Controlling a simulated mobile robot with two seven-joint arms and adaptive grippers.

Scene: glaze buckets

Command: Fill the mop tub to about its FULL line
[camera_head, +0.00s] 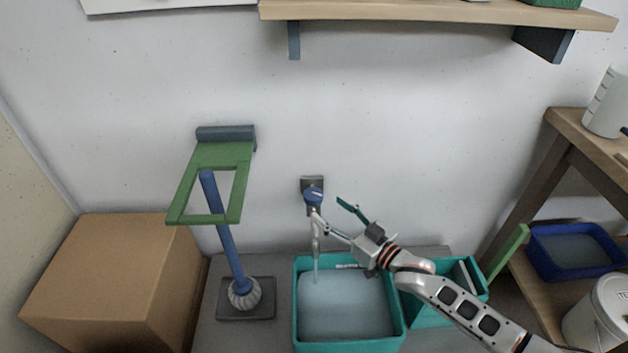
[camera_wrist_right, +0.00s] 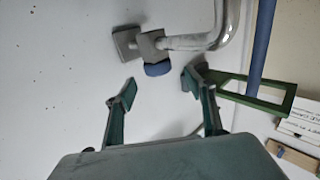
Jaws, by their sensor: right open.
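The teal mop tub (camera_head: 350,346) stands on the grey floor slab below the wall tap. Pale water (camera_head: 345,305) covers its inside, and a thin stream (camera_head: 316,268) falls into it from the tap spout (camera_head: 317,230). Small white markings (camera_head: 347,266) show on the tub's back inner wall, too small to read. The tap has a blue knob (camera_head: 313,195), also in the right wrist view (camera_wrist_right: 158,69). My right gripper (camera_head: 334,212) is open and empty beside the tap; in the right wrist view its fingertips (camera_wrist_right: 158,88) point toward the knob, apparently apart from it. My left gripper is not in view.
A teal caddy (camera_head: 432,318) stands right of the tub, partly behind my right arm. A blue-handled mop (camera_head: 228,245) leans through a green wall bracket (camera_head: 182,196) at left. A cardboard box (camera_head: 105,270) stands farther left. A wooden rack (camera_head: 575,120) is at right; a shelf (camera_head: 440,12) hangs above.

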